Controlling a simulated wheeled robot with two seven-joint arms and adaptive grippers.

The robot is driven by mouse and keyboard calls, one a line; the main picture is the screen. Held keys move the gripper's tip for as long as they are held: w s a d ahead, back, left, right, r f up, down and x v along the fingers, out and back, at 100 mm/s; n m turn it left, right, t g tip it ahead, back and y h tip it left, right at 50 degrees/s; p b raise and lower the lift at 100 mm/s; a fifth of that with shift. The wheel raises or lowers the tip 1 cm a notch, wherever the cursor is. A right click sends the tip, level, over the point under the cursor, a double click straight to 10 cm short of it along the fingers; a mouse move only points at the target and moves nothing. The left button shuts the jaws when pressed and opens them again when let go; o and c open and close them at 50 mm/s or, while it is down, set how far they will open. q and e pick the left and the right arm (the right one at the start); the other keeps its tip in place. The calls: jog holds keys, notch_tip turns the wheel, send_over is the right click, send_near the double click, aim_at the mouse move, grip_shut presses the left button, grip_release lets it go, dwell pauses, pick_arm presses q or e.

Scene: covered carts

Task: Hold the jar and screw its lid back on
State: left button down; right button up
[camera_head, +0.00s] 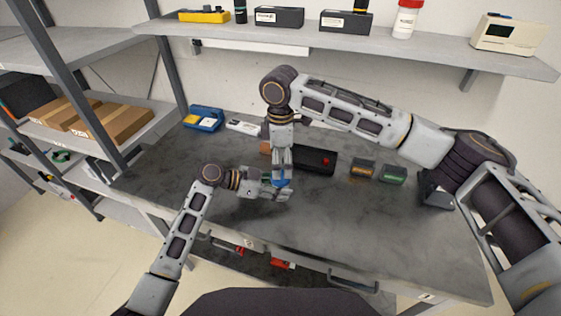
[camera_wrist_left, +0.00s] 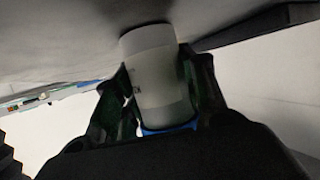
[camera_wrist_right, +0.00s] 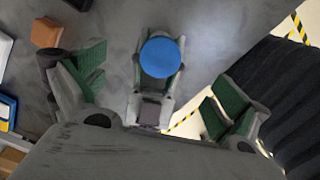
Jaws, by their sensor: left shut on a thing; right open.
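My left gripper (camera_head: 277,187) is shut on the white jar, which shows best in the left wrist view (camera_wrist_left: 152,68), between the two fingers. The blue lid (camera_head: 283,177) sits at the jar's mouth; its edge shows in the left wrist view (camera_wrist_left: 172,128). I cannot tell how tightly it is seated. My right gripper (camera_head: 281,165) points down from above the lid. In the right wrist view its fingers (camera_wrist_right: 158,90) are spread wide, with the round lid top (camera_wrist_right: 161,58) between them and no finger touching it. The jar's body is mostly hidden in the head view.
A black box (camera_head: 318,160) stands behind the grippers, with an orange-labelled bin (camera_head: 362,169) and a green-labelled bin (camera_head: 393,174) to its right. A blue case (camera_head: 203,118) is at the back left. The grey worktop (camera_head: 330,225) is clear in front.

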notch_tip(320, 180, up, 11)
dwell(0.6)
pick_arm(q)
jog(key=c, duration=0.8)
grip_release()
jog(key=shift+o, duration=0.2)
jog(key=shift+a+r, duration=0.1)
jog(key=shift+a, duration=0.05)
jog(key=shift+v, duration=5.85)
